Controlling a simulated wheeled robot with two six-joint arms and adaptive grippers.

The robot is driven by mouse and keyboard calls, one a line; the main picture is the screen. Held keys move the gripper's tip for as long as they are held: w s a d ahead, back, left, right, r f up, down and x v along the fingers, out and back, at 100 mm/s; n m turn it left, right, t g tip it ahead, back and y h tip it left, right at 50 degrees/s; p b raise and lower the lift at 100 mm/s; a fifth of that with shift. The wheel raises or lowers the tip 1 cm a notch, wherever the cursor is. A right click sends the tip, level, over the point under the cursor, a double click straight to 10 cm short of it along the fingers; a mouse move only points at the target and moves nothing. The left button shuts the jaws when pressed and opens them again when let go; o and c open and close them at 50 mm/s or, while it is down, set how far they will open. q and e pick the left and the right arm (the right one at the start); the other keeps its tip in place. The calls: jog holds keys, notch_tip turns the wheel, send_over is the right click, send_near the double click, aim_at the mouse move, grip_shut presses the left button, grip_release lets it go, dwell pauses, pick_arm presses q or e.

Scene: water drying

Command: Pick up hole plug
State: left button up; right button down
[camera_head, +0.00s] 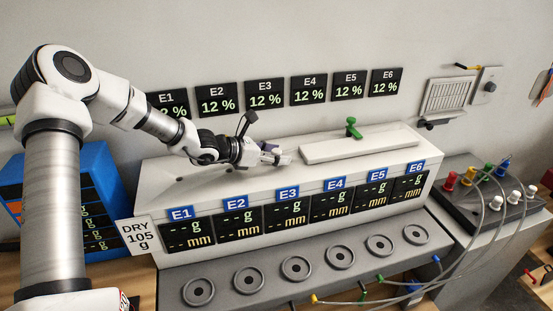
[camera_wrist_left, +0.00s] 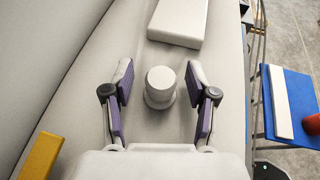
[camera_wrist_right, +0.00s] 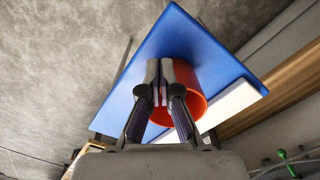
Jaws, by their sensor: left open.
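The hole plug, a pale stepped cylinder (camera_wrist_left: 160,88), stands on the pale top of the long machine in the left wrist view. My left gripper (camera_wrist_left: 160,100) is open, with one purple-padded finger on each side of the plug and gaps between. In the head view the left gripper (camera_head: 275,155) is low over the machine top, and the plug (camera_head: 285,160) shows only as a small pale shape at the fingertips. My right gripper (camera_wrist_right: 162,85) shows only in its wrist view, its fingers close together in front of an orange cup; no held object is visible.
A flat white lid (camera_head: 360,144) with a green knob (camera_head: 352,128) lies on the machine top right of the left gripper. The front ledge (camera_head: 225,297) has several round holes. The orange cup (camera_wrist_right: 188,95) stands at a blue panel (camera_wrist_right: 190,35). Cables run at the right.

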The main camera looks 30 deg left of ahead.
pick_arm(q)
jog(key=shift+w+d, duration=0.1)
jog(key=shift+d, duration=0.05)
jog(key=c, duration=1)
